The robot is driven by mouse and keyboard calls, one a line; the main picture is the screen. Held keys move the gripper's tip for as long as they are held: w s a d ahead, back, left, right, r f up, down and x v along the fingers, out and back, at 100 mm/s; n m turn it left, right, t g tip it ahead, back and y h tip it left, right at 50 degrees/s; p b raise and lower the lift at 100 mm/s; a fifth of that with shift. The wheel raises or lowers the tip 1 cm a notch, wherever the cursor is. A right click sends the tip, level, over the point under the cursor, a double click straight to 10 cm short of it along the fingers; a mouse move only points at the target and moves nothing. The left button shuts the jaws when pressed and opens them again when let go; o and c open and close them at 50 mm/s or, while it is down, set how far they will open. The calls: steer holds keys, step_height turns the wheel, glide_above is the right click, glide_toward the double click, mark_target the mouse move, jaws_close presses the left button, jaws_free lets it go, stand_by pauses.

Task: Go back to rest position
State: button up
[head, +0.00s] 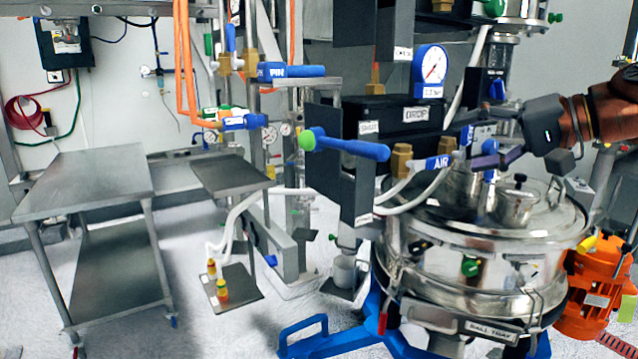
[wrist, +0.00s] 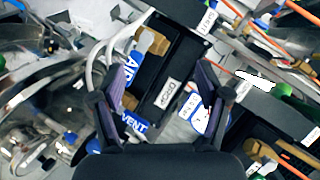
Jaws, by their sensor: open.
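My gripper (head: 474,149) is at the right in the head view, above the steel sifter (head: 470,270). Its purple fingers are spread and point left toward the valve panel. In the wrist view my gripper (wrist: 161,78) is open, with nothing held between the fingers. A black box with a white label (wrist: 170,93) shows in the gap between them. Whether a finger touches the panel parts cannot be told.
A blue AIR valve handle (head: 440,162), a pressure gauge (head: 431,66) and a blue lever with a green end (head: 345,146) are close by. An orange motor (head: 595,285) stands at right.

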steer(key=s+a+f+n+g+h+p, duration=0.1)
steer(key=s+a+f+g+h+p, duration=0.15)
steer(key=s+a+f, duration=0.45)
steer(key=s+a+f+n+g+h+p, duration=0.15)
steer(key=s+a+f+g, duration=0.25)
steer(key=a+f, duration=0.4)
steer(key=s+d+f+g+h+p, duration=0.1)
steer(key=s+d+f+h, duration=0.2)
steer(key=s+f, duration=0.5)
steer(key=s+d+f+g+h+p, duration=0.2)
steer(key=s+d+f, duration=0.3)
steer(key=s+f, duration=0.3)
steer(key=s+h, duration=0.1)
steer(key=s, duration=0.3)
steer(key=shift+d+f+h, duration=0.25)
steer(key=shift+d+h, duration=0.05)
steer(key=shift+g, duration=0.25)
